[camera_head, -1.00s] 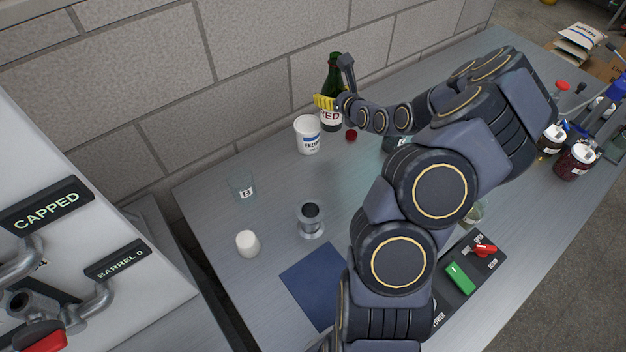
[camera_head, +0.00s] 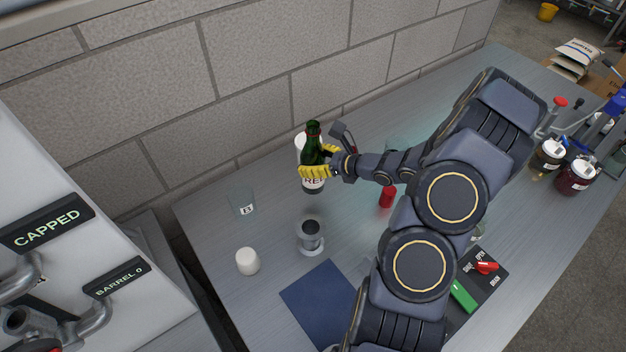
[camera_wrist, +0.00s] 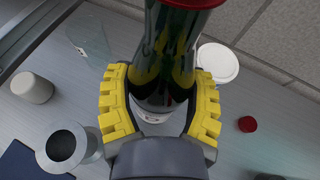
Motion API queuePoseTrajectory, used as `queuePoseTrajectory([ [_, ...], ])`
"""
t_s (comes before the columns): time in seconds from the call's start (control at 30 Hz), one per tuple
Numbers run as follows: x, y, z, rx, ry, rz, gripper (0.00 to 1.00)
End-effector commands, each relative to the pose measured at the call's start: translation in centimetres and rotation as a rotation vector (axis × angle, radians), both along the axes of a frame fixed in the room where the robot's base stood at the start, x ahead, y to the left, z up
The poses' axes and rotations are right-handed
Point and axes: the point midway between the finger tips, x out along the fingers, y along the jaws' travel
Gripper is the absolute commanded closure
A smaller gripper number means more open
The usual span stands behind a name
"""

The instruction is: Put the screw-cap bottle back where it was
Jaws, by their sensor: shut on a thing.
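The green glass bottle (camera_head: 312,150) with a white label reading partly "RED" is upright, or nearly so, in front of the wall. My gripper (camera_head: 314,167) has its yellow fingers closed around its body. In the wrist view the bottle (camera_wrist: 168,55) stands between the two yellow fingers of my gripper (camera_wrist: 158,105), with red at its top end. I cannot tell whether its base touches the bench. A small red cap (camera_wrist: 247,124) lies on the bench, right of the gripper in the wrist view; my arm hides it in the head view.
A white tub (camera_head: 299,143) stands right behind the bottle. A clear beaker (camera_head: 241,203), a metal cup (camera_head: 311,236), a white cylinder (camera_head: 247,261) and a blue mat (camera_head: 322,302) are nearer. A red cylinder (camera_head: 387,197) stands right of the gripper. Bench between beaker and bottle is clear.

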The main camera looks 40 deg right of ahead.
Motion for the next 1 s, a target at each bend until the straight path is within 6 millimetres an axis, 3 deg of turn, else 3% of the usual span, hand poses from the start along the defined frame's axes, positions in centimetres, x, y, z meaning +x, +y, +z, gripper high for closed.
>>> queuePoseTrajectory([
  [0.5,0.1,-0.1,-4.7,-0.002,-0.003,-0.002,0.76],
  [0.9,0.1,0.0,-5.2,-0.001,-0.005,-0.001,0.76],
  [0.93,0.1,0.0,-5.2,-0.001,-0.004,-0.001,0.34],
  [1.0,0.1,0.0,-5.2,-0.002,-0.004,-0.001,0.12],
])
